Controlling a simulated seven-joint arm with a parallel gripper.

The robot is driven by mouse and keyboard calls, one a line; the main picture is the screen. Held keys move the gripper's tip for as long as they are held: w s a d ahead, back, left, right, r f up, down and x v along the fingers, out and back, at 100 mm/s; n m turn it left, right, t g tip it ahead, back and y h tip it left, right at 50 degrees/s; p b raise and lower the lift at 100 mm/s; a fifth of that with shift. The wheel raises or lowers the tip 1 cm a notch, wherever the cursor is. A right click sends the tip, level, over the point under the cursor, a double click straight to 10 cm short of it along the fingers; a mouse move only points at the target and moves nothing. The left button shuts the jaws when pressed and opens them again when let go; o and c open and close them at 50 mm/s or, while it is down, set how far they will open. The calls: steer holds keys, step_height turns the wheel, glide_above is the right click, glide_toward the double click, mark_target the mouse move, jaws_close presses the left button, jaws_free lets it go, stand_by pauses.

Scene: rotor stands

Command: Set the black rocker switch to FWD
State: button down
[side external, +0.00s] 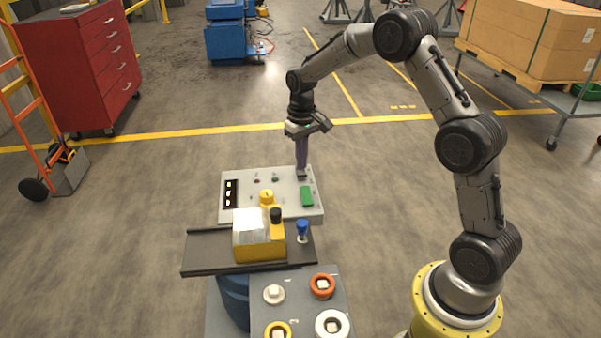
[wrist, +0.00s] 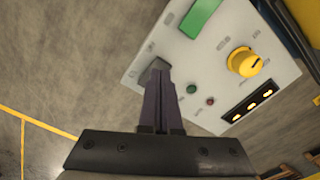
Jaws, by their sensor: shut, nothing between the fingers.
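The black rocker switch (wrist: 148,73) is a small dark block near the edge of the light grey control panel (wrist: 212,62). In the side view the switch (side external: 301,175) is at the panel's far right corner. My gripper (wrist: 160,68) is shut and empty, its dark purple fingers pointing down. In the side view my gripper (side external: 302,168) is right at the switch, and its tips appear to touch or nearly touch it. The fingers hide part of the switch. I cannot read its labels or tell which way it is tipped.
The panel also carries a green display (wrist: 201,17), a yellow knob (wrist: 245,62), a red button (wrist: 210,101), a green button (wrist: 191,88) and a black strip with lit windows (wrist: 250,105). A yellow box (side external: 262,236) stands in front of the panel. Beyond it is open floor.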

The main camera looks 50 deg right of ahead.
mark_target(302, 174)
steer(key=shift+f, duration=1.1)
stand_by(0.6)
steer(key=shift+r, duration=3.55)
